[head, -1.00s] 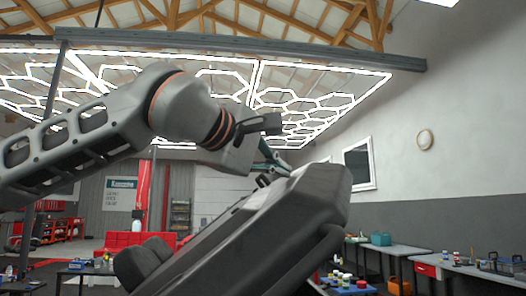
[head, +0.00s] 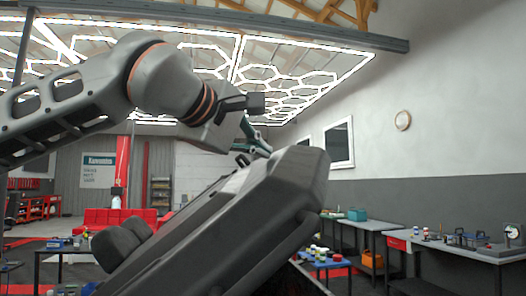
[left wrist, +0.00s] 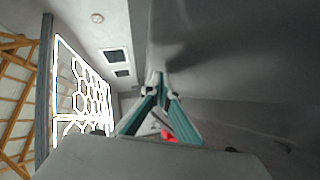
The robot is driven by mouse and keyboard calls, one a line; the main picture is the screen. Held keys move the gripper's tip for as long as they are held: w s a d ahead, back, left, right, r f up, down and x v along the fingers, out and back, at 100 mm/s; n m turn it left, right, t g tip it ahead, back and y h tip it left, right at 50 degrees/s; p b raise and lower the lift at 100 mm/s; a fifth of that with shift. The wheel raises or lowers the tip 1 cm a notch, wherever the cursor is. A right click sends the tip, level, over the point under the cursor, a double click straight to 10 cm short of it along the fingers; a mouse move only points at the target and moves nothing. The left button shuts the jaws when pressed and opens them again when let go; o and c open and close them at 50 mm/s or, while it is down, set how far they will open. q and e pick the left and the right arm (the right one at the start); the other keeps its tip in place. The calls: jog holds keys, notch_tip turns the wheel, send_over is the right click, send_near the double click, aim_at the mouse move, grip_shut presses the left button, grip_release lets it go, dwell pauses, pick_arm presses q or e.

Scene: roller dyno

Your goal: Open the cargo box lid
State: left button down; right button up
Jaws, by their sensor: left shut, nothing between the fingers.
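The cargo box lid (head: 240,215) is a large dark grey shell in the middle of the head view. It stands steeply tilted, its raised end at the upper right. My left gripper (head: 258,145) has teal fingers and is at the lid's upper edge, partly hidden behind it. In the left wrist view the fingers (left wrist: 160,84) come together at the tips with nothing between them. A broad dark grey surface, probably the lid (left wrist: 235,50), fills the right of that view. I cannot tell whether the fingers touch it. My right gripper is in neither view.
Worktables with bottles and tools (head: 470,248) stand along the right wall. A smaller table with coloured bottles (head: 322,262) is just right of the lid. Black rounded shapes like seats (head: 122,242) lie at its lower left. The air above the lid's right end is clear.

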pick_arm(q)
jog(key=s+a+r, duration=0.2)
jog(key=r, duration=0.1)
jog(key=shift+s+a, duration=0.1)
jog(key=s+a+r+m+g+y, duration=0.2)
jog(key=s+a+r, duration=0.5)
jog(key=a+r, duration=0.4)
jog(key=s+d+f+p+x, duration=0.1)
jog(key=x, duration=1.2)
jog(key=shift+d, duration=0.4)
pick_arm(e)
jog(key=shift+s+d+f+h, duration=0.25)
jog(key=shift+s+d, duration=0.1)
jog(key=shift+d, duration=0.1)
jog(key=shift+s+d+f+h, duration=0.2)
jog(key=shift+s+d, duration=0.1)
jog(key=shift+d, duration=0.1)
pick_arm(q)
jog(key=shift+s+f, duration=0.15)
jog(key=shift+f, duration=0.05)
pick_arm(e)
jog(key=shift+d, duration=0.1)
